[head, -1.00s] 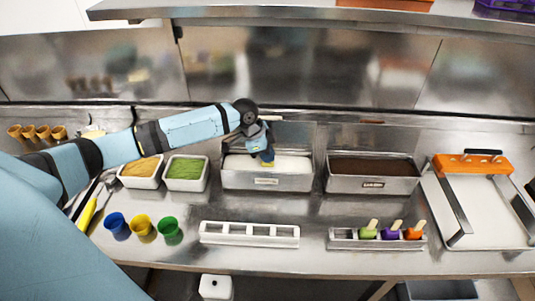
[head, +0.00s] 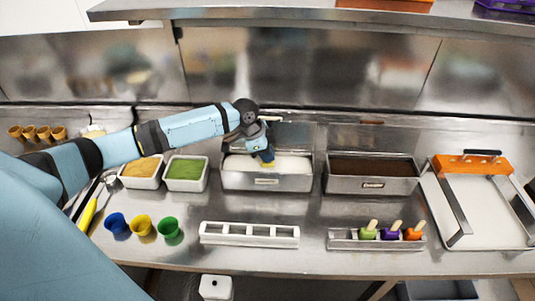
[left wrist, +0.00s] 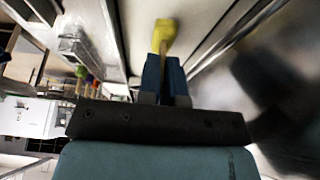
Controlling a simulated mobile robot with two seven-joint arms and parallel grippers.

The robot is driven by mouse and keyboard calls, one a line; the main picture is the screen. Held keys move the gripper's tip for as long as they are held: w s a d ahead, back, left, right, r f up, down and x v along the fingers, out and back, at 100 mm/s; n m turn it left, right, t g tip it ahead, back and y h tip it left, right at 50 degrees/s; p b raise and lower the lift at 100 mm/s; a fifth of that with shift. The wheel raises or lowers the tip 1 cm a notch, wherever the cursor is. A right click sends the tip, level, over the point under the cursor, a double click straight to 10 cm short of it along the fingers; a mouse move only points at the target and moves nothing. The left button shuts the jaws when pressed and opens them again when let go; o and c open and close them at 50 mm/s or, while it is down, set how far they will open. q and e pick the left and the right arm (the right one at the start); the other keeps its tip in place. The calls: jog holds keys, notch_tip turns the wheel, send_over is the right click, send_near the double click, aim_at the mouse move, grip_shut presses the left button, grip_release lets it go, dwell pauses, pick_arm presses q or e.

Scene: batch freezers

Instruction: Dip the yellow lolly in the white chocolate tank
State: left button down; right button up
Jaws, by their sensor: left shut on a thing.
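My left gripper (head: 266,157) points down over the white chocolate tank (head: 266,181), a steel tank filled with white. It is shut on the yellow lolly (head: 268,165), and only a small yellow part shows below the fingers in the head view. In the left wrist view the yellow lolly (left wrist: 163,34) sticks out beyond the blue fingertips (left wrist: 165,72), against the white surface. Whether its tip is below the white surface or just at it, I cannot tell. My right gripper is not in view.
A dark chocolate tank (head: 373,170) stands to the right. A holder (head: 345,241) with green, purple and orange lollies and an empty white rack (head: 249,237) are in front. Bins of yellow and green topping (head: 185,173) stand left. A tray (head: 487,213) is at far right.

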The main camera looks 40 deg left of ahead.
pick_arm(q)
jog(key=shift+r+p, duration=0.8)
jog(key=shift+r, duration=2.95)
notch_tip(320, 180, up, 5)
